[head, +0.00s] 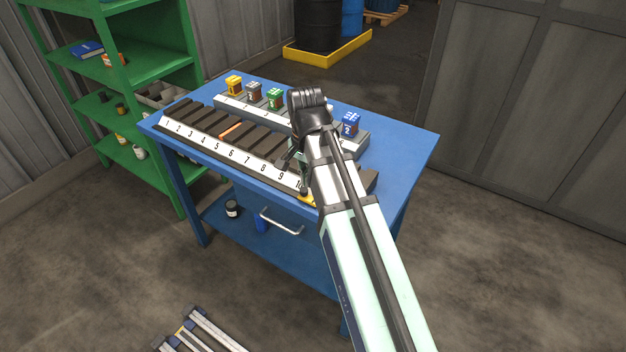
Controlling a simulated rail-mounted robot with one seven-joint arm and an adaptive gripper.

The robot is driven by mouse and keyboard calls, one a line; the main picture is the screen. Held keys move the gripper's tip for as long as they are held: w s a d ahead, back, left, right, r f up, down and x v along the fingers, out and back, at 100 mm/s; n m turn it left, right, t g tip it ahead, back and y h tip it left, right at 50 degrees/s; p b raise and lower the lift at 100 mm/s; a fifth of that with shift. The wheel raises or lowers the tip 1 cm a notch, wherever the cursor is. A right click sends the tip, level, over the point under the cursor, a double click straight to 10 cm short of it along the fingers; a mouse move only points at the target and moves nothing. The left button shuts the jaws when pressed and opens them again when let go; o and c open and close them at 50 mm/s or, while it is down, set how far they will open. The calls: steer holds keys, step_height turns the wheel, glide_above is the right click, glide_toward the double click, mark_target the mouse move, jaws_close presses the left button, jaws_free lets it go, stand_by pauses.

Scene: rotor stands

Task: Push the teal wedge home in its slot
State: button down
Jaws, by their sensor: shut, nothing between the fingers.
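The numbered rack (205,146) lies along the front of the blue table, with dark slots behind a white number strip. An orange wedge (231,131) shows near the middle of the rack. I cannot pick out the teal wedge; my arm covers the rack's right part. My gripper (303,188) points down at the rack's right end, near number 10. It is small and partly hidden by my arm, and its fingers are shut with nothing seen between them. I cannot tell whether it touches the rack.
Behind the rack, a grey stand (232,105) carries yellow (234,85), brown (254,94), green (275,98) and blue (351,123) blocks. The blue table (405,145) is bare at its right. A green shelf (150,65) stands at the left.

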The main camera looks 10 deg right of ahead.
mark_target(312, 202)
step_height(312, 202, down, 9)
steer(key=shift+s+f+p, duration=0.1)
steer(key=shift+p, duration=0.95)
steer(key=shift+w+d+r+p, duration=0.2)
steer(key=shift+w+d+p, duration=0.4)
steer(key=shift+w+d, duration=0.4)
steer(key=shift+w+d+f, duration=0.1)
steer(key=shift+w+d, duration=0.35)
steer(key=shift+d, duration=0.05)
steer(key=shift+w+d, duration=0.85)
steer(key=shift+w, duration=0.05)
steer(key=shift+s, duration=0.1)
steer(key=shift+a, duration=0.1)
